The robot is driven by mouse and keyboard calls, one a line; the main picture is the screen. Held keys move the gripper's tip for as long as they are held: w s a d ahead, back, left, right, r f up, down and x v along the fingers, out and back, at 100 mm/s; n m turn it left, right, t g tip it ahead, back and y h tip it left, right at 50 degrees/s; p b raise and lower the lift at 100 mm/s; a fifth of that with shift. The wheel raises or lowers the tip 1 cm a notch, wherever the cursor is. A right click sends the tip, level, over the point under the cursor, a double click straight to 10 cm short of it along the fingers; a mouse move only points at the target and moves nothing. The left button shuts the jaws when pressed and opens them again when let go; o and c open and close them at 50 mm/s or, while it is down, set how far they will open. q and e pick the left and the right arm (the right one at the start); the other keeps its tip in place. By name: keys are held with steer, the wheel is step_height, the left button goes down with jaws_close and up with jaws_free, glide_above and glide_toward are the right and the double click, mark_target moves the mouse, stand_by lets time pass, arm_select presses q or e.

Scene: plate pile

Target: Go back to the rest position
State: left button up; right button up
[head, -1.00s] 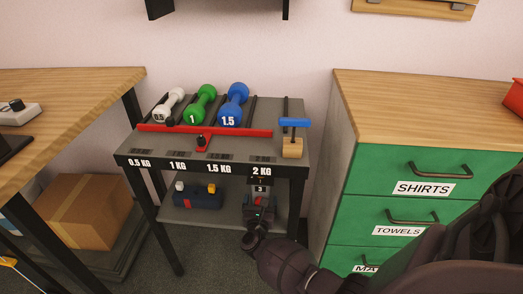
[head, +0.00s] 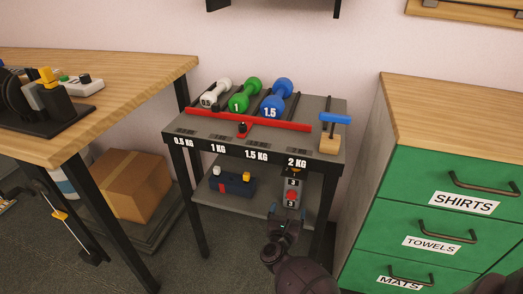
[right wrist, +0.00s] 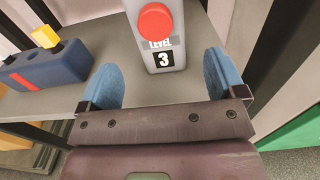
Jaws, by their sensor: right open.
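My right gripper (head: 288,214) is low in front of the dumbbell stand, its jaws open and empty. In the right wrist view its two blue fingertips (right wrist: 160,78) are spread wide, with a grey box (right wrist: 176,57) seen between and beyond them. The box has a red button and a label reading LEVEL 3. It also shows in the head view (head: 291,182) at the lower shelf, under the 2 KG label. I cannot tell the exact gap between the fingers and the box. My left gripper is not in view.
The stand's upper shelf holds white (head: 215,93), green (head: 245,95) and blue (head: 277,98) dumbbells. A blue block with a yellow knob (head: 233,184) sits on the lower shelf. Green drawers (head: 450,207) stand right; a wooden table (head: 110,85) and cardboard box (head: 130,188) are left.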

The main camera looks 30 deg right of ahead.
steer(key=s+a+r+n+t+y+p, duration=0.3)
steer(key=s+r+n+y+p, duration=0.3)
steer(key=n, duration=0.7)
steer(key=s+a+r+n+t+y+p, duration=0.4)
steer(key=s+r+n, duration=0.45)
steer(key=n, duration=0.45)
arm_select(q)
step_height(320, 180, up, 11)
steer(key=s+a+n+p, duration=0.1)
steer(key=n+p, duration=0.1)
steer(key=p, duration=0.6)
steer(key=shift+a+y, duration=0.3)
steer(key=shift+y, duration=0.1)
arm_select(e)
steer(key=s+a+r+n+g+y, duration=0.1)
steer(key=s+r+n+g, duration=0.1)
steer(key=s+n, duration=0.5)
steer(key=s+a+r+n+g+y, duration=0.1)
steer(key=s+a+r+n+g, duration=0.1)
steer(key=s+n, duration=0.5)
steer(key=s+a+r+n+g+y, duration=0.1)
steer(key=s+r+n+g, duration=0.2)
steer(key=s+n, duration=0.3)
steer(key=s, duration=0.5)
steer(key=shift+a+r+n+g+y, duration=0.25)
steer(key=shift+a+n+g+y, duration=0.05)
steer(key=shift+n+g, duration=0.1)
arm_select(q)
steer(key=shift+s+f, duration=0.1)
